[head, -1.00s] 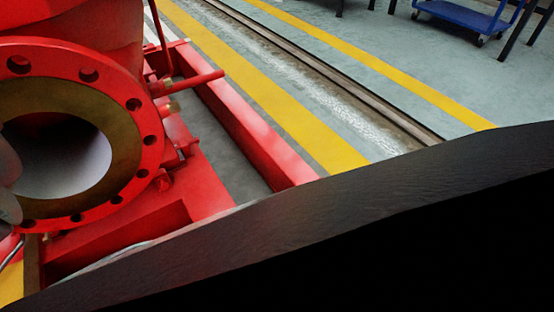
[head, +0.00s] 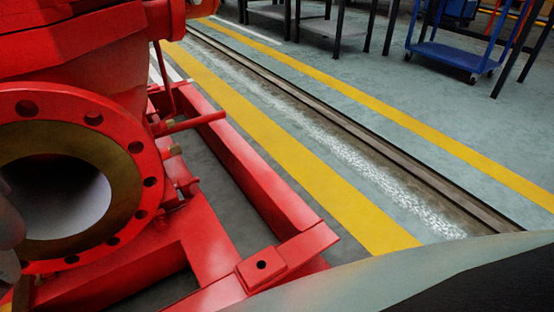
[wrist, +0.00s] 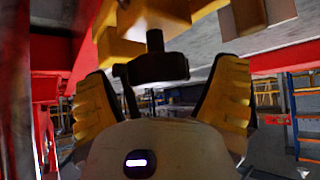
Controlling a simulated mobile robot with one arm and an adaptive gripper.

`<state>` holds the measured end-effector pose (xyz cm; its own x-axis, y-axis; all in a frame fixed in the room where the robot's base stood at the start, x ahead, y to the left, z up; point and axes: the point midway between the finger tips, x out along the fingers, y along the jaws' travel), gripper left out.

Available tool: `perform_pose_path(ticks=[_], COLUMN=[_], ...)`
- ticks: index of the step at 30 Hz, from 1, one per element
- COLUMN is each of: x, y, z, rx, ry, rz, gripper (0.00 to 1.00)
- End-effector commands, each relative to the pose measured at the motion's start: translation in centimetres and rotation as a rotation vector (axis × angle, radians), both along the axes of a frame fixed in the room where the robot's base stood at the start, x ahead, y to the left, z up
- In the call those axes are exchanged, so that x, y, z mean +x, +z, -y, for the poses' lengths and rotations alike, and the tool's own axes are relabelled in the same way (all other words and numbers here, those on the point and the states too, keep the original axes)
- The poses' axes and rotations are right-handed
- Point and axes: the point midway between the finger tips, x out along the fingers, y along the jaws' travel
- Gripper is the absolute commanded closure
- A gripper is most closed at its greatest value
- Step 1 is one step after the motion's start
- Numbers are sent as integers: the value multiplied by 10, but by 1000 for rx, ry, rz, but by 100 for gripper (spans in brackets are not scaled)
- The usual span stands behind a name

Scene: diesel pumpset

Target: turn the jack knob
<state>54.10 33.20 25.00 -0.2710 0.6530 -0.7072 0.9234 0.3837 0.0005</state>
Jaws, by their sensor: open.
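A dark knob (wrist: 157,70) on a short dark stem hangs below a yellow block (wrist: 150,18) at the top of the wrist view. It looks like the jack knob. My gripper (wrist: 168,68) is open, with a yellow-padded finger on each side of the knob. Gaps show between the knob and both fingers, and nothing is held. I cannot tell how deep the knob sits between the fingers. I do not make out the knob in the head view.
In the head view, a red pump flange (head: 137,200) fills the left, above a red base frame (head: 250,180). Floor with a yellow stripe (head: 300,165) and a rail (head: 370,140) runs beyond. A blue cart (head: 455,55) stands at the back right. Red metal (wrist: 50,55) is close at the wrist view's left.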

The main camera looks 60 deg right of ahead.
Motion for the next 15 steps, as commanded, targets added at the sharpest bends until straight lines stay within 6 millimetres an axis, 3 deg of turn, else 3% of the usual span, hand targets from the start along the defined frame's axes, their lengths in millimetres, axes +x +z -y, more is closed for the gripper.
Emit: perform_pose_path(ticks=[15], x=[-2], y=[9], z=[-1], rx=[2], ry=[-185], rz=[-7], gripper=[14])
